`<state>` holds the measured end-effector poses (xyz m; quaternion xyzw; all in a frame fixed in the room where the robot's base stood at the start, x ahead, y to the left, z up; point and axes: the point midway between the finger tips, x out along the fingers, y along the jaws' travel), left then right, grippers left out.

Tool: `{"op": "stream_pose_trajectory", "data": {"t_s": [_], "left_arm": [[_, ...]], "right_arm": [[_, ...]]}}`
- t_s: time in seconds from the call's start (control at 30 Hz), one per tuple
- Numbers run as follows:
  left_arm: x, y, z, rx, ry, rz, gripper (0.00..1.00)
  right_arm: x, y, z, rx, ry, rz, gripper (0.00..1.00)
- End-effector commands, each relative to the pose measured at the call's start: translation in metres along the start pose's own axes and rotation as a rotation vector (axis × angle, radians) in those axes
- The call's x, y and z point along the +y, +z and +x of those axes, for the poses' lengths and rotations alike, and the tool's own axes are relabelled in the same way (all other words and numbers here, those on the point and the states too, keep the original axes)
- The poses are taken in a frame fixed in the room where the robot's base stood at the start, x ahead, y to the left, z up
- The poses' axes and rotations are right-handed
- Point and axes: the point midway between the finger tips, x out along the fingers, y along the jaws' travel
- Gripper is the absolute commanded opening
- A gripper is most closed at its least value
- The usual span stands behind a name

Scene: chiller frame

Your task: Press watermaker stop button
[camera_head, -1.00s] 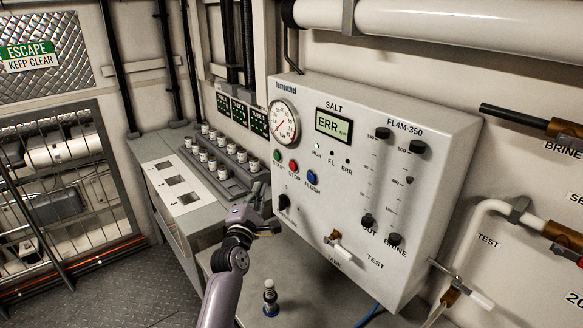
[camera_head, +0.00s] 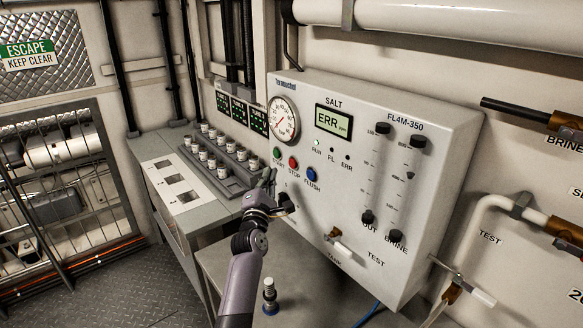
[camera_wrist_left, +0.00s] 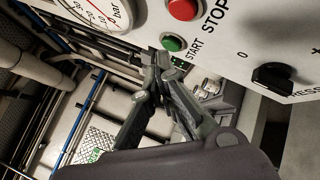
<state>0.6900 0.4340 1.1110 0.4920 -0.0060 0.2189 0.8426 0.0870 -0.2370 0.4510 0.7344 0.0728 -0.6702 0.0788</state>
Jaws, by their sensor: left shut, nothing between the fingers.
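The red stop button (camera_head: 294,163) sits on the front of the white watermaker panel (camera_head: 450,165), between the green start button (camera_head: 277,153) and the blue flush button (camera_head: 312,174). My left gripper (camera_head: 268,178) is shut and empty, fingers pointing up, just below and left of the buttons. In the left wrist view the red button (camera_wrist_left: 183,9) is at the top, with the green button (camera_wrist_left: 173,43) below it. The shut fingertips (camera_wrist_left: 160,58) show close to the green button. I cannot tell whether they touch it. My right gripper is not seen.
A black knob (camera_head: 286,201) and a small valve handle (camera_head: 339,243) stick out of the panel below the buttons. A rack of small jars (camera_head: 225,160) stands on the counter at left. A small bottle (camera_head: 270,296) stands below the panel.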

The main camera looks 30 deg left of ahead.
Motion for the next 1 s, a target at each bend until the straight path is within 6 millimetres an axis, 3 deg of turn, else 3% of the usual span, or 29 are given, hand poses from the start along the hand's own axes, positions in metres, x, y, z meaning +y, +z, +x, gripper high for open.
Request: {"op": "stream_pose_trajectory", "data": {"t_s": [0.33,1.0], "left_arm": [[-0.017,0.018,0.024,-0.001,0.001,-0.001,0.00],[-0.019,0.020,0.026,-0.001,0.000,0.001,0.00]], "right_arm": [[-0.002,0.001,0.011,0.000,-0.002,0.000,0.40],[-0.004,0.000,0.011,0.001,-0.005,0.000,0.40]]}}
